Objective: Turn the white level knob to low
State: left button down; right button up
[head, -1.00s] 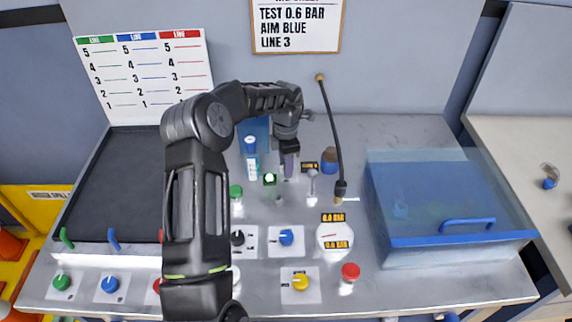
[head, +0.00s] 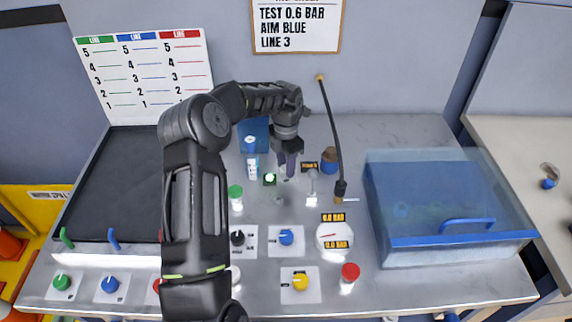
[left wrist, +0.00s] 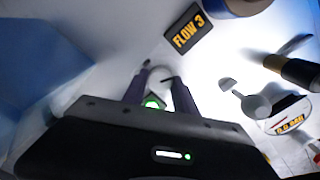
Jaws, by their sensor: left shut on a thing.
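A white round piece (head: 236,274) shows at the front, mostly hidden behind my left forearm; I cannot tell its setting. My left gripper (head: 289,172) points down at the back middle of the bench, beside the green-lit square. In the left wrist view my left gripper (left wrist: 162,88) has its two purple fingers around a small pale piece (left wrist: 156,84). It is shut on this piece, mostly hidden between the fingers, and I cannot tell what it is. My right gripper is not in view.
Near the left gripper stand a brown-topped blue pot (head: 329,161), a small grey lever (head: 312,186) and a hanging black-tipped wand (head: 341,188). A green-capped bottle (head: 236,198) is to its left. Black (head: 237,239), blue (head: 286,237) and yellow (head: 300,282) knobs lie in front. A clear blue box (head: 450,215) fills the right.

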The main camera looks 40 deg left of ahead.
pick_arm(q)
jog(key=n, duration=0.4)
jog(key=shift+n, duration=0.3)
jog(key=n, duration=0.4)
jog(key=shift+n, duration=0.3)
jog(key=c, duration=1)
grip_release()
jog(key=shift+o, duration=0.2)
notch_tip(320, 180, up, 7)
jog(key=shift+f+b, duration=0.2)
jog(key=shift+b, duration=0.55)
jog(key=shift+r, duration=0.6)
